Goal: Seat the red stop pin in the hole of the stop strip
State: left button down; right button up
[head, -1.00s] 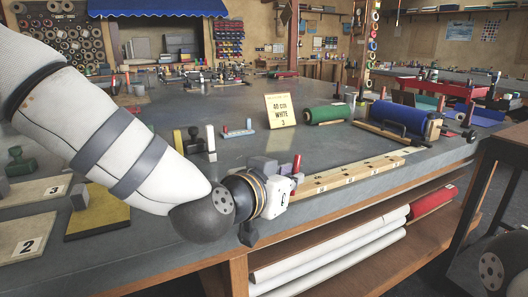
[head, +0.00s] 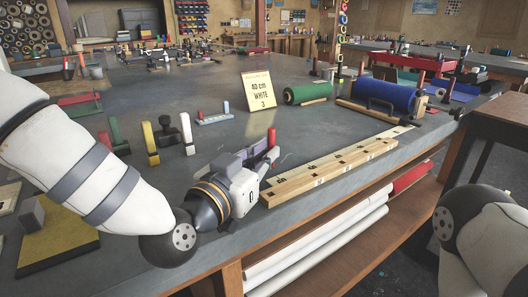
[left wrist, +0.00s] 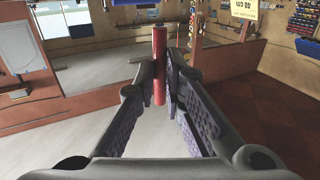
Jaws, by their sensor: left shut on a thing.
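The red stop pin (head: 271,139) stands roughly upright in my left gripper (head: 268,156), above the bench just beyond the near left end of the stop strip. The pin also shows between the fingertips in the left wrist view (left wrist: 159,62). My left gripper is shut on it. The stop strip (head: 325,172) is a pale wooden bar with several dark holes and labels along its top, lying along the bench's front edge. The pin is apart from the strip. Which hole is meant cannot be told. Only part of my right arm shows at lower right; its gripper is out of view.
A green roll (head: 307,93) and a blue roll (head: 385,95) lie farther right. Upright yellow (head: 150,138) and white (head: 187,134) pieces stand left of the gripper. The bench between sign and strip is clear.

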pick_arm(q)
jog(key=b, duration=0.1)
send_over(264, 209)
notch_tip(264, 209, down, 6)
jog(key=shift+w+r, duration=0.1)
jog(key=shift+r, duration=0.1)
pick_arm(e)
jog(key=shift+s+f+g, duration=0.4)
jog(key=shift+s+f, duration=0.5)
pick_arm(q)
jog(key=shift+r, duration=0.15)
pick_arm(e)
jog(key=shift+w+r, duration=0.1)
jog(key=shift+w, duration=0.05)
jog(key=shift+r, duration=0.1)
pick_arm(q)
jog(key=shift+p, duration=0.3)
pick_arm(e)
jog(key=shift+w+r, duration=0.2)
jog(key=shift+w, duration=0.1)
jog(key=shift+w+r+t, duration=0.15)
jog(key=shift+t, duration=0.15)
pick_arm(q)
jog(key=shift+f, duration=1.7)
pick_arm(e)
jog(key=shift+s+f, duration=0.4)
jog(key=shift+s, duration=0.05)
